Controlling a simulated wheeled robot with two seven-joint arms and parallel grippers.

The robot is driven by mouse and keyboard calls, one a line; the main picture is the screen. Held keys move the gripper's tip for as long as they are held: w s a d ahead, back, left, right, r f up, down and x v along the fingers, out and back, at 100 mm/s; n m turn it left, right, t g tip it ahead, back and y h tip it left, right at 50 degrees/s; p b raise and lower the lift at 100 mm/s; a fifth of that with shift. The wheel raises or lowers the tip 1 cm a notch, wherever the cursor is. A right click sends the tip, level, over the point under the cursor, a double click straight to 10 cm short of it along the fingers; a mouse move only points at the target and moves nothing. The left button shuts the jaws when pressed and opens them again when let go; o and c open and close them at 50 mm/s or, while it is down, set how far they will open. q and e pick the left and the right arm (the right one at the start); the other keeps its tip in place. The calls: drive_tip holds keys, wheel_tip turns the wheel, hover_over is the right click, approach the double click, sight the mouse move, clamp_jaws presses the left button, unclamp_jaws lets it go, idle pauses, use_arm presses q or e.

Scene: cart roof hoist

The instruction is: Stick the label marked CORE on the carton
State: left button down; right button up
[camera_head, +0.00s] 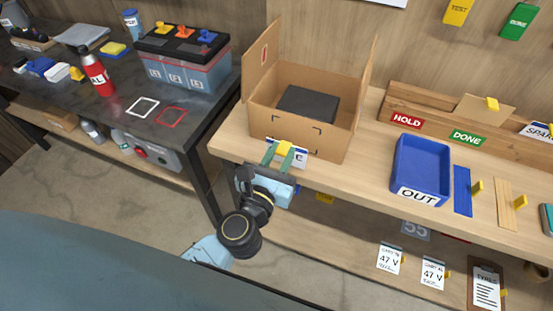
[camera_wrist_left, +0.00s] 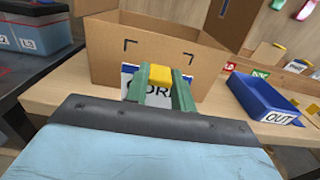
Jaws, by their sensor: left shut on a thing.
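An open cardboard carton (camera_head: 305,137) stands on the wooden bench with its flaps up and a dark flat block (camera_head: 308,103) inside. Corner marks are printed on its front face, which also shows in the left wrist view (camera_wrist_left: 108,65). My left gripper (camera_head: 284,150) is shut on the yellow tab (camera_head: 285,147) of a white and blue label (camera_head: 300,158) in front of that face. In the left wrist view the label (camera_wrist_left: 130,84) reads CORE, partly hidden by the green fingers. I cannot tell whether it touches the carton. My right gripper is not in view.
A blue OUT tray (camera_head: 421,165) sits right of the carton, with a wooden rack (camera_head: 440,127) behind it. A dark table (camera_head: 120,120) with a battery (camera_head: 182,62) and a red bottle (camera_head: 97,72) stands at left.

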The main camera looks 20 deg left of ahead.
sight(287, 142)
use_arm(q)
drive_tip(key=shift+w+d+p, duration=0.1)
drive_tip(key=shift+w+p, duration=0.25)
drive_tip(key=shift+w, duration=2.05)
drive_tip(key=shift+w, duration=0.3)
drive_tip(key=shift+w, duration=0.3)
idle(0.4)
idle(0.4)
drive_tip(key=c, duration=0.6)
unclamp_jaws()
drive_tip(key=shift+s, duration=0.1)
drive_tip(key=shift+s, duration=3.4)
